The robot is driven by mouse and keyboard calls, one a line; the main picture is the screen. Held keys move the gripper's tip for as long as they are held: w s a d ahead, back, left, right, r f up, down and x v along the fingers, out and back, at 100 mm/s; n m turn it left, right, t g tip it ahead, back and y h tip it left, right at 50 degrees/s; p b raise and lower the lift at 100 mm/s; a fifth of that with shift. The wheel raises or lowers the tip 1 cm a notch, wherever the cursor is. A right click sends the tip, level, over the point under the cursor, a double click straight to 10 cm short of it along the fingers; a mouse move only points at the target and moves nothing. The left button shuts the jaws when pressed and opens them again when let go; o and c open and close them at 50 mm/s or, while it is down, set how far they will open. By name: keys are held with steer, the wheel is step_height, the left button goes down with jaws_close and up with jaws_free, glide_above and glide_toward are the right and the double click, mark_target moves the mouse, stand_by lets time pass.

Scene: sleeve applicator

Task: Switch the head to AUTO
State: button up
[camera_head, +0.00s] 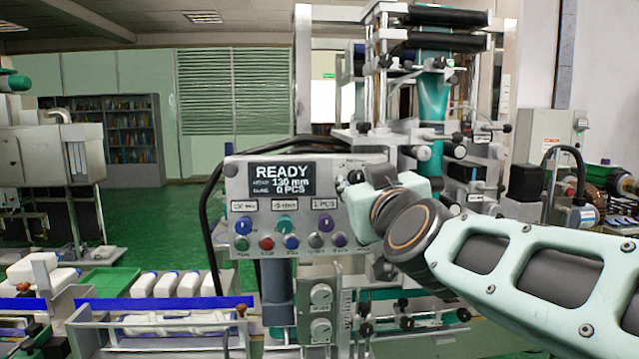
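The applicator head's grey control panel (258,205) faces me near the middle of the view. Its display (282,180) reads READY, 130 mm and 0 PCS. Below it are a blue knob (243,223), a teal knob (284,223) and a purple knob (326,223), with a row of coloured buttons underneath. My gripper (352,183) is at the panel's upper right, mostly hidden by my wrist. Small dark parts show at its tip; finger opening and contact are unclear. I cannot make out an AUTO marking or switch; small lettering beside the display is partly covered.
The metal machine frame with a teal sleeve column (432,100) rises behind my arm. A conveyor with a blue rail (165,303) and white bottles (190,284) runs at lower left. A black cable (207,215) loops beside the panel. Green floor (165,225) is open at left.

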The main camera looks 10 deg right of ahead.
steer(key=shift+w, duration=0.4)
jaws_close()
steer(key=shift+f+m+b, duration=0.1)
steer(key=shift+m+b, duration=0.3)
steer(key=m+b, duration=0.2)
steer(key=m, duration=0.1)
steer(key=shift+m+b, duration=1.15)
steer(key=shift+m, duration=1.45)
